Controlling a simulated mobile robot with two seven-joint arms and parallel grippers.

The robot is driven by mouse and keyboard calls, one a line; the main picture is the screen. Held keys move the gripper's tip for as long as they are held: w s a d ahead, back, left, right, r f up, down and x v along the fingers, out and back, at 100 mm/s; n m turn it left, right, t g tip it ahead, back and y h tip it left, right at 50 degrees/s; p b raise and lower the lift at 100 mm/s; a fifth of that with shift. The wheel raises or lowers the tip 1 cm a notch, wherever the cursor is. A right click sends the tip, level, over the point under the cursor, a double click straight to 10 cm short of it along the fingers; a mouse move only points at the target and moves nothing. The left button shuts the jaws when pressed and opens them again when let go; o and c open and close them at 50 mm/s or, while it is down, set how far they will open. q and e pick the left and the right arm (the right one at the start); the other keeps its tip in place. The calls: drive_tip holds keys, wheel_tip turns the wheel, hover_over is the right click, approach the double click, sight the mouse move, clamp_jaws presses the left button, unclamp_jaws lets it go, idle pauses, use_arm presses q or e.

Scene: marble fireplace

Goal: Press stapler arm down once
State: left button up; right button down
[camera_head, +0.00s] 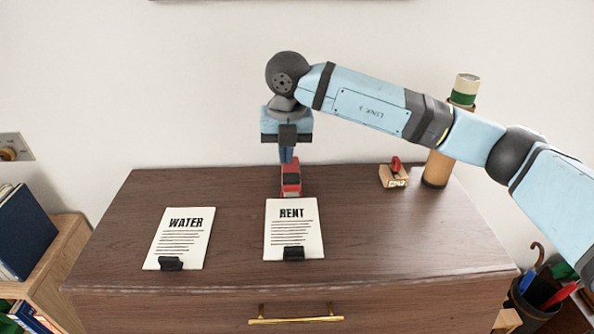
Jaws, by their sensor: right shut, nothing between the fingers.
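A red and black stapler (291,181) stands on the brown dresser top, just behind the stack of papers marked RENT (292,222). My right gripper (287,158) points straight down over the stapler, with its fingers shut and empty. The fingertips are at the back part of the stapler's top; I cannot tell whether they touch it. The gripper partly hides the stapler's far end. My left gripper is not in view.
Papers marked WATER (183,232) lie at the left with a black clip. A small wooden block with a red part (394,175) and a tall tan cylinder (437,168) stand at the right. The dresser top (375,225) is clear at the front right. A wall is close behind.

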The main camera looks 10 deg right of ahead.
sight(291, 179)
drive_tip(key=shift+w+d+r+h, duration=0.3)
drive_tip(key=shift+w+d+r, duration=0.25)
drive_tip(key=shift+d, duration=0.15)
drive_tip(key=shift+s, duration=0.1)
drive_tip(key=shift+w+f+b, duration=0.2)
drive_tip(key=shift+f+b, duration=0.4)
drive_tip(key=shift+f, duration=1.15)
drive_tip(key=shift+w+f+b, duration=0.15)
drive_tip(key=shift+f+b, duration=0.4)
drive_tip(key=shift+f, duration=1.2)
